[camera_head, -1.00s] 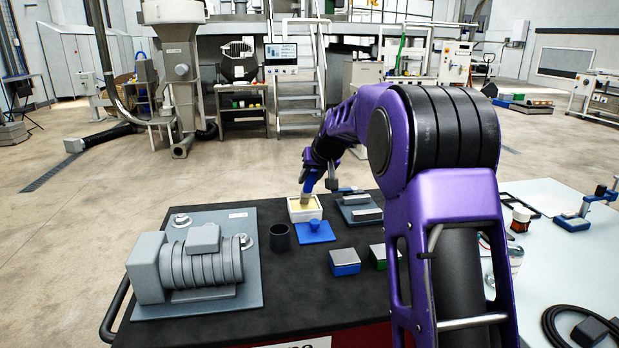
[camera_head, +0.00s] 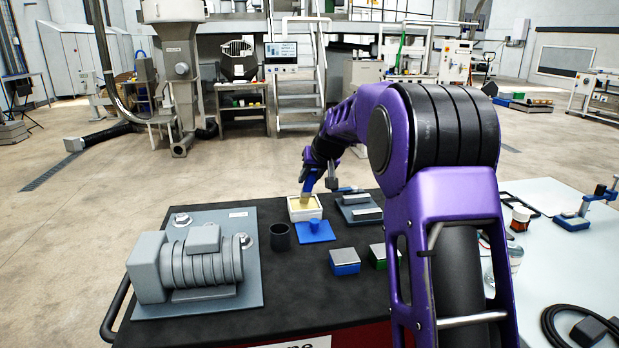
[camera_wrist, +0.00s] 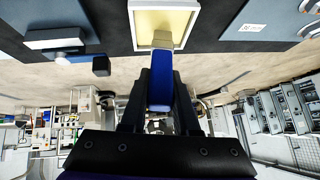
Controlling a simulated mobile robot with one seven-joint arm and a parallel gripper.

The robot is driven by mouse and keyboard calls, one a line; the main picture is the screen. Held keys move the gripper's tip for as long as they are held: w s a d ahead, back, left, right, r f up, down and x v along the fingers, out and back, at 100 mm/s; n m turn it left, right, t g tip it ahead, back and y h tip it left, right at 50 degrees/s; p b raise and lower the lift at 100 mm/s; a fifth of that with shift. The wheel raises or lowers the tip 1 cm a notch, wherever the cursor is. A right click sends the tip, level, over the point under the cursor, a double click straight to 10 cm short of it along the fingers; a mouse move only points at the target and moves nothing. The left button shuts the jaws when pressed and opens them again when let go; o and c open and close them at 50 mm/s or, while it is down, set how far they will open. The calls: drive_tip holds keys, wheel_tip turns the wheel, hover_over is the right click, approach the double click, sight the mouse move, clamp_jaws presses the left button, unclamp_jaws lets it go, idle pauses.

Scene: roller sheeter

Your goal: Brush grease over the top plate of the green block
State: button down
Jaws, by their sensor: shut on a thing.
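My gripper (camera_wrist: 160,100) is shut on a brush with a blue handle (camera_wrist: 159,82). The brush's pale head (camera_wrist: 162,41) points into a white tub (camera_head: 292,214) of yellowish grease; in the wrist view it overlaps the near rim, and exact contact is unclear. The tub also shows in the wrist view (camera_wrist: 139,22). The green block (camera_head: 378,262) stands on the black cart top, nearer and to the right of the tub, with a grey top plate (camera_head: 377,250). My arm partly hides its right side.
A blue block (camera_head: 345,268) with a similar plate stands left of the green one. A blue lid (camera_head: 315,235) lies before the tub, beside a dark cup (camera_head: 279,237). A grey motor unit (camera_head: 200,262) fills the left. A grey fixture (camera_head: 358,210) stands right of the tub.

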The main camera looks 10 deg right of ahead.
drive_tip(key=shift+r+p, duration=2.2)
drive_tip(key=shift+r, duration=1.15)
drive_tip(key=shift+f, duration=0.1)
